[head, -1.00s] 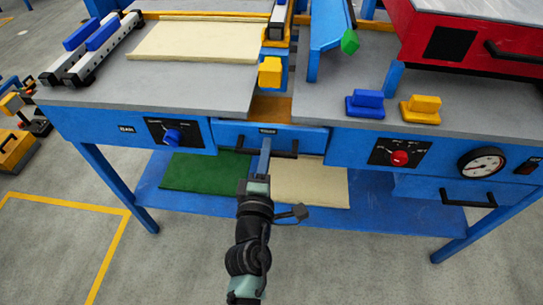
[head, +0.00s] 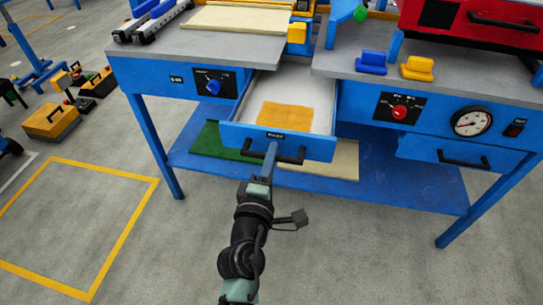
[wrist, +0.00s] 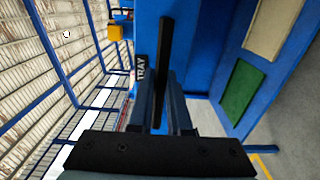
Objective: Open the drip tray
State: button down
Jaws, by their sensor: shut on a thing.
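The drip tray (head: 312,112) is a blue-fronted drawer under the middle of the workbench. It is pulled well out, showing a pale inside with an orange-yellow patch (head: 285,116) on its floor. Its black bar handle (head: 290,156) runs across the front. In the wrist view the dark handle (wrist: 165,45) passes between my fingers (wrist: 162,105), and a label reading TRAY (wrist: 140,72) shows on the blue front.
A second blue drawer (head: 440,153) at the right is shut. A blue lower shelf (head: 405,185) holds a green sheet (head: 207,143) and a cream sheet (head: 345,165). Blue legs (head: 157,150) stand at the bench's ends. The floor in front is clear.

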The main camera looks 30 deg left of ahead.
jog(key=shift+s+d, duration=0.1)
jog(key=shift+s, duration=0.2)
jog(key=c, duration=0.9)
grip_release()
jog(key=shift+o, duration=0.2)
jog(key=shift+s, duration=0.1)
jog(key=v, duration=1.2)
jog(key=shift+s+b, duration=0.35)
jog(key=shift+b, duration=0.05)
jog(key=shift+d, duration=0.1)
